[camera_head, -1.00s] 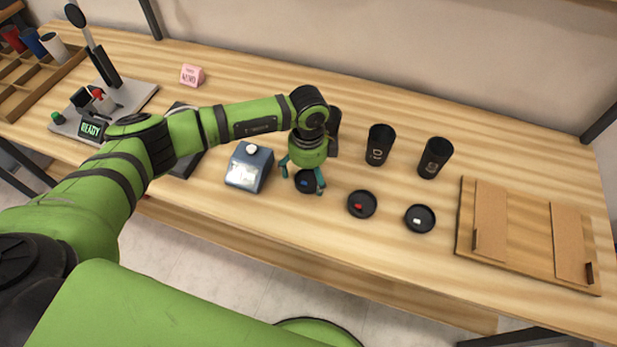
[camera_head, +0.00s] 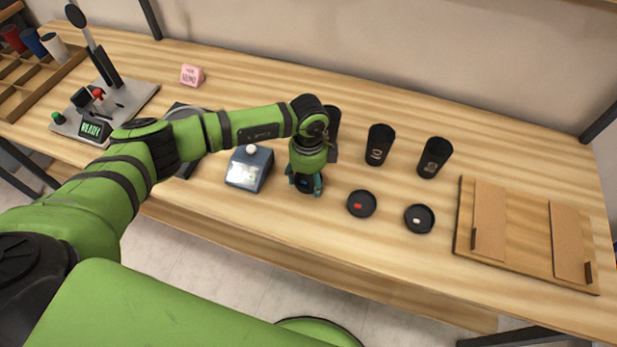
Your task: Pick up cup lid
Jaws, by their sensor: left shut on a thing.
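A black cup lid with a blue tab (camera_head: 304,184) is between the fingers of my left gripper (camera_head: 304,187). The gripper points down and is shut on this lid, at or just above the table; I cannot tell which. The fingers and palm hide part of the lid. A black lid with a red tab (camera_head: 361,204) and a black lid with a white tab (camera_head: 419,218) lie on the table to the right. My right gripper does not show.
Black cups (camera_head: 380,145) (camera_head: 434,157) stand behind the lids, and another is partly hidden behind my left wrist. A blue-grey box (camera_head: 249,167) stands close left of the gripper. A wooden board with brown panels (camera_head: 528,238) lies at right. The laser marker (camera_head: 105,105) is far left.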

